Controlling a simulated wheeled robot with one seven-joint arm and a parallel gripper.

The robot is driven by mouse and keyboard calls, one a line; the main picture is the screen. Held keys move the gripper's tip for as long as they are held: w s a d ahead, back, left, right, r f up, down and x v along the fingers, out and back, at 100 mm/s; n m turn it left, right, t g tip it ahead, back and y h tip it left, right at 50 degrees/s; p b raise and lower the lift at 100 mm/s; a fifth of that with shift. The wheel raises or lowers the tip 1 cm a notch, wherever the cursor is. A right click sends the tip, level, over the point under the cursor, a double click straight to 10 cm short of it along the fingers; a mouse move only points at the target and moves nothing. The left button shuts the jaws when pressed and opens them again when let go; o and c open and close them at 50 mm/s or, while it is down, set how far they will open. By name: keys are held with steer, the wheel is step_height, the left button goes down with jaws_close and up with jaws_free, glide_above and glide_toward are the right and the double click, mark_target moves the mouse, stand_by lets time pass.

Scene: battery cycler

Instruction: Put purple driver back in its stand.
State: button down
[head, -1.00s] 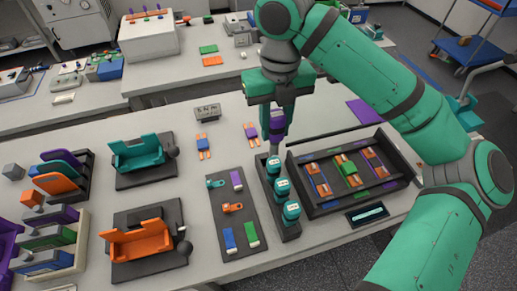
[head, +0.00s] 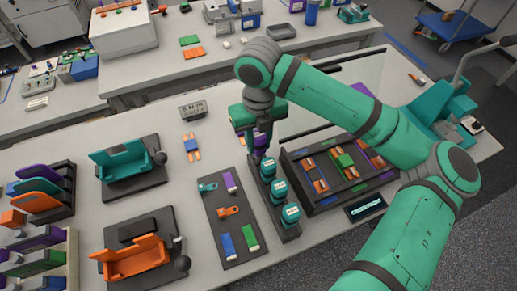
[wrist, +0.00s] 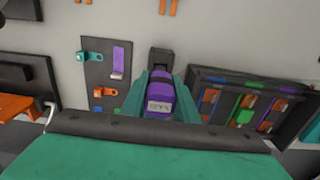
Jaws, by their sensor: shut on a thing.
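My gripper (head: 258,146) is shut on the purple driver and holds it at the far end of the dark stand (head: 290,235). In the wrist view the purple driver (wrist: 159,97), with a pale label, sits between the two green fingers. The far end of the stand (wrist: 160,62) shows just beyond it. Several teal-topped drivers (head: 279,189) stand upright in a row in the stand, nearer the camera. The driver's lower end is hidden, so I cannot tell whether it is inside the stand.
A dark tray of cells (head: 325,204) lies close to the right of the stand. A grey mat (head: 218,205) with tabs and small blocks lies to the left. Teal (head: 120,160) and orange (head: 135,258) fixtures stand further left. A small display (head: 366,206) lies in front of the tray.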

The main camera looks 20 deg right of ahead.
mark_target(259, 150)
steer(key=shift+f, duration=1.8)
steer(key=shift+f, duration=0.1)
steer(key=c, duration=1.4)
jaws_free()
step_height(259, 150, up, 12)
steer(key=shift+r, duration=0.15)
